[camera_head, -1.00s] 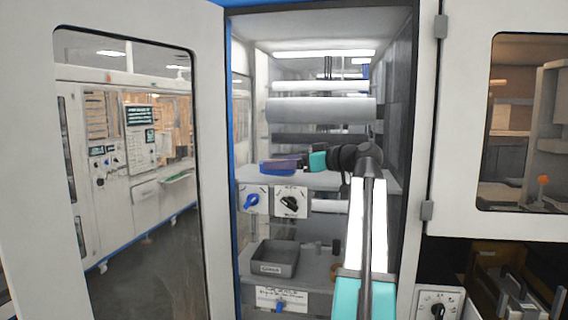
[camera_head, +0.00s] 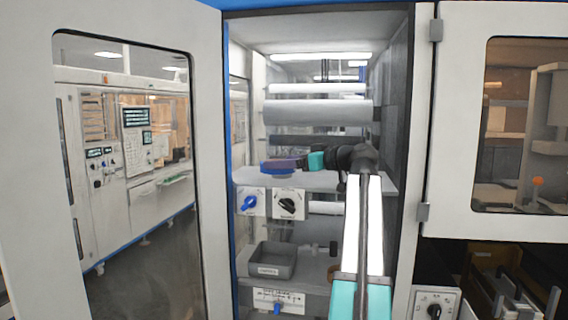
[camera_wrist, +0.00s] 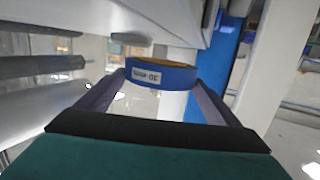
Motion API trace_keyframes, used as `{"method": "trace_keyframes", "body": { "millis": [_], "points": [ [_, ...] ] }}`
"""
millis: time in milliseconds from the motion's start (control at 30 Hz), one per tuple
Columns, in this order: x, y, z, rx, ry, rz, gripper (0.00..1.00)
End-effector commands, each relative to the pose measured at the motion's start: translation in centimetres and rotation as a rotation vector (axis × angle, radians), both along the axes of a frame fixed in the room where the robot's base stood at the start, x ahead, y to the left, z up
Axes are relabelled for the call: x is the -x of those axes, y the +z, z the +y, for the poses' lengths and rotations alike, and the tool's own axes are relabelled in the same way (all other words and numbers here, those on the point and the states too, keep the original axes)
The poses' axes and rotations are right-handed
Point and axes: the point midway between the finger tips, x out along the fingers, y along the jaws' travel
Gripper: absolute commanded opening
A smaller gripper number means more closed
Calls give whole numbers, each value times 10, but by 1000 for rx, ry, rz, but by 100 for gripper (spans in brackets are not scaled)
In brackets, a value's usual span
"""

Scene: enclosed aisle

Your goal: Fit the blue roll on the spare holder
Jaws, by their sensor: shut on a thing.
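The blue roll (camera_wrist: 176,78) is a flat ring with a white printed label and a tan inner rim. It sits between the two fingers of my gripper (camera_wrist: 160,88) in the wrist view. In the head view the roll (camera_head: 276,168) shows as a blue disc at the left end of my gripper (camera_head: 288,162), over the grey shelf in the open cabinet. My gripper is shut on the roll. I cannot tell which part is the spare holder; a dark horizontal bar (camera_head: 304,140) lies behind the gripper, and a dark bar (camera_wrist: 40,67) shows left in the wrist view.
Pale rollers (camera_head: 318,111) cross the cabinet above the gripper. The shelf front carries a blue knob (camera_head: 249,203) and a black knob (camera_head: 288,206). A grey bin (camera_head: 272,260) stands below. The open door (camera_head: 207,160) and right cabinet wall (camera_head: 399,120) bound the opening.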

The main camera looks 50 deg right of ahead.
Motion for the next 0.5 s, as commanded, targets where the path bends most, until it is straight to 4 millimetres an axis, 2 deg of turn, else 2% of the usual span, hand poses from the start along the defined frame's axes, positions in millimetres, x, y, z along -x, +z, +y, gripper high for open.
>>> {"method": "trace_keyframes", "body": {
  "millis": [500],
  "points": [
    [-14,-5,-22,5,-3,1,61]
  ]
}}
